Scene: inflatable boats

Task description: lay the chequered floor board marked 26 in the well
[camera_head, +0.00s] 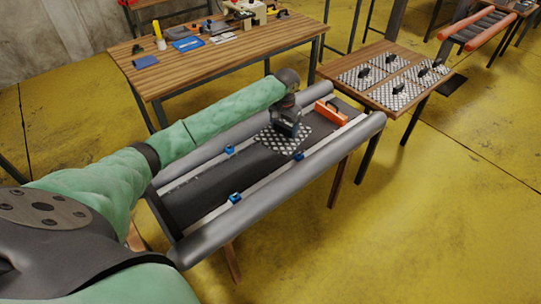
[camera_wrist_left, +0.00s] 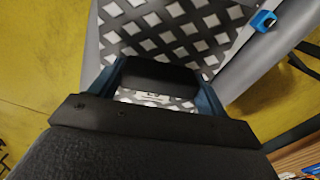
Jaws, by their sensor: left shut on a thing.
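The chequered board (camera_head: 284,145) is over the dark well (camera_head: 205,186) of the grey boat, towards its far end. My left gripper (camera_head: 290,127) is shut on the board's black handle. In the left wrist view the handle (camera_wrist_left: 161,74) sits between the fingers, with the black-and-white chequered board (camera_wrist_left: 190,30) beneath. A small pale label shows near the handle, but I cannot read its number. I cannot tell whether the board touches the well floor or hangs just above it. My right gripper is out of view.
Grey tubes (camera_head: 300,178) flank the well. Blue clips (camera_head: 235,198) sit along the near side. An orange block (camera_head: 331,113) with a dark handle stands beyond the board. Several chequered boards lie on a side table (camera_head: 411,106). A workbench (camera_head: 180,78) with tools stands behind.

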